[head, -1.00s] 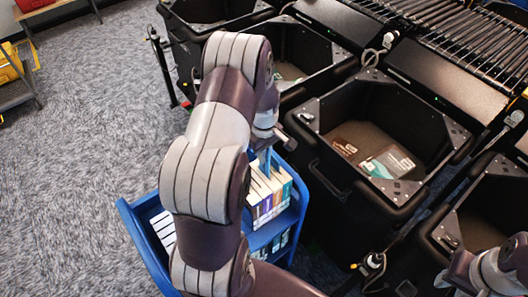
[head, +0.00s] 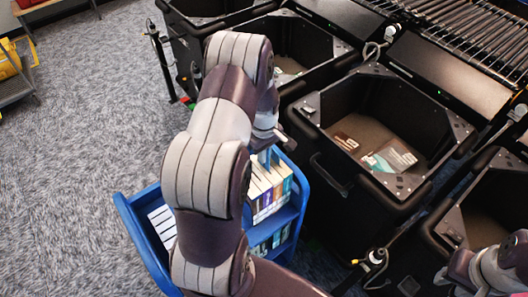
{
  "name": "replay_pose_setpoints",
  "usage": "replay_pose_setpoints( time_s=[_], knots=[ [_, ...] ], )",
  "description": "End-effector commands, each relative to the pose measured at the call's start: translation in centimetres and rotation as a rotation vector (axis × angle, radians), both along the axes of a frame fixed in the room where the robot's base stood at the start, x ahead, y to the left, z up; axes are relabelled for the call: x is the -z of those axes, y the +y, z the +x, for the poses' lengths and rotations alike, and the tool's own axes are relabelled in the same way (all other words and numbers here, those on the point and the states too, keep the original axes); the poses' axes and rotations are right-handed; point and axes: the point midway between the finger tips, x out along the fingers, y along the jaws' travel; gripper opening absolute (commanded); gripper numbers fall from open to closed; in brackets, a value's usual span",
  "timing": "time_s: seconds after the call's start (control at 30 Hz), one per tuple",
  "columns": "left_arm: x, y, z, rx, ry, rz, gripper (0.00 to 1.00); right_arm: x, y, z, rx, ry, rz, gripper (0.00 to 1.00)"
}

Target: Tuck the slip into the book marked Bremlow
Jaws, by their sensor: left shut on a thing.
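My left arm comes down the middle of the view, and my left gripper (head: 266,147) is over the books on the blue cart, mostly hidden behind the arm. It is shut on a narrow pale-blue piece, which I take to be the slip (head: 264,158), just above the book tops. Several books (head: 268,188) stand upright in a row on the cart's upper shelf. I cannot read any spine, so I cannot tell which book is marked Bremlow. Part of my right arm shows at the lower right; its gripper is outside the view.
The blue cart (head: 133,222) also holds white-edged books (head: 163,225) at its left and more books on a lower shelf. Black bins stand close on its right; the nearest bin (head: 325,168) holds a few flat items. A roller conveyor (head: 480,45) runs behind. Carpet (head: 85,150) is clear at left.

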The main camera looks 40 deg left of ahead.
Motion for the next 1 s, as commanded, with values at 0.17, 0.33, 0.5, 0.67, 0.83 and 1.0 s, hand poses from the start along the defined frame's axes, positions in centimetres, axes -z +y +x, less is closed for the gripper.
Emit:
replay_pose_setpoints(
  time_s=[0.17,0.33,0.5,0.67,0.83,1.0],
  knots=[
    [0.8,0.0,0.0,0.000,0.000,0.000,0.00,0.6,0.0,0.0,0.000,0.000,0.000,0.36],
    [1.4,0.0,0.0,0.000,-0.001,0.001,0.00,0.9,0.0,0.0,0.000,0.000,0.000,0.36],
    [1.9,0.0,0.0,0.000,-0.001,0.001,0.00,1.3,0.0,0.0,0.000,0.000,0.000,0.36],
    [2.4,0.0,0.0,0.000,-0.001,0.001,0.00,1.7,0.0,0.0,0.000,0.000,0.000,0.36],
    [2.4,0.0,0.0,0.000,-0.001,0.001,0.00,1.6,0.0,0.0,0.000,0.000,0.000,0.36],
    [2.4,0.0,0.0,0.000,-0.001,0.000,0.29,1.6,0.0,0.0,0.000,0.000,0.000,0.36]
  ],
)
